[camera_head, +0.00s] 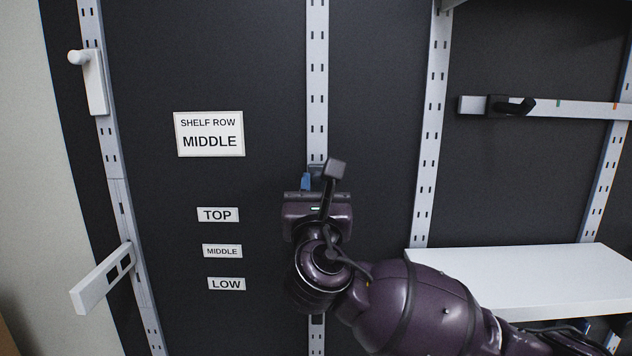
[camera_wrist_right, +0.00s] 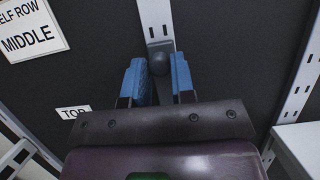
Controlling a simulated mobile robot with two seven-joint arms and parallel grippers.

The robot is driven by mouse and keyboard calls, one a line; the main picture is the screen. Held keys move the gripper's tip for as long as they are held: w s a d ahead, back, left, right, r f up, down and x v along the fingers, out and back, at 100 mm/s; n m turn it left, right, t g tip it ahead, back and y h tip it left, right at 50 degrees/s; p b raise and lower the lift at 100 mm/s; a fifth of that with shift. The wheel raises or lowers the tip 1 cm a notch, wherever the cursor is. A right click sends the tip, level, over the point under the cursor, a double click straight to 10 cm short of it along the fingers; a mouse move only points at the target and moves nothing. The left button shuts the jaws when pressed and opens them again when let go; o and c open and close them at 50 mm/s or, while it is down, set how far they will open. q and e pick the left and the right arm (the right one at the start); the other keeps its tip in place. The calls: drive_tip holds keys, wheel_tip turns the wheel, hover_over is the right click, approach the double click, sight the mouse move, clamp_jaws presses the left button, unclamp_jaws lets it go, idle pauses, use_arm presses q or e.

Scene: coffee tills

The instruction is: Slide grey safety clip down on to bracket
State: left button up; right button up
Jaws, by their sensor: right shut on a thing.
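My right gripper (camera_head: 313,181) is at the middle slotted upright. In the right wrist view its blue fingers (camera_wrist_right: 159,72) are shut on a dark grey rounded knob (camera_wrist_right: 160,62). A grey piece, seemingly the safety clip (camera_wrist_right: 159,46), shows just behind the knob against the upright. On the left upright, a pale clip with a round knob (camera_head: 96,80) sits high, and a pale bracket (camera_head: 103,281) sticks out lower down. My left gripper is not in view.
A white sign (camera_head: 210,134) reads SHELF ROW MIDDLE, above small TOP (camera_head: 217,215), MIDDLE (camera_head: 222,251) and LOW (camera_head: 226,284) labels. A white shelf (camera_head: 525,280) is at right, below a pale rail (camera_head: 580,109) with a black clamp (camera_head: 510,105). The dark back panel is flat.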

wheel_tip(320, 180, down, 4)
drive_tip(key=shift+s+a+f, duration=0.1)
drive_tip(key=shift+f, duration=0.05)
drive_tip(key=shift+f+b, duration=0.45)
drive_tip(key=shift+f, duration=0.4)
drive_tip(key=o, duration=0.8)
drive_tip(key=shift+w+r, duration=0.1)
drive_tip(key=shift+w, duration=0.1)
drive_tip(key=shift+o, duration=0.7)
drive_tip(key=shift+r, duration=0.25)
drive_tip(key=shift+w, duration=0.1)
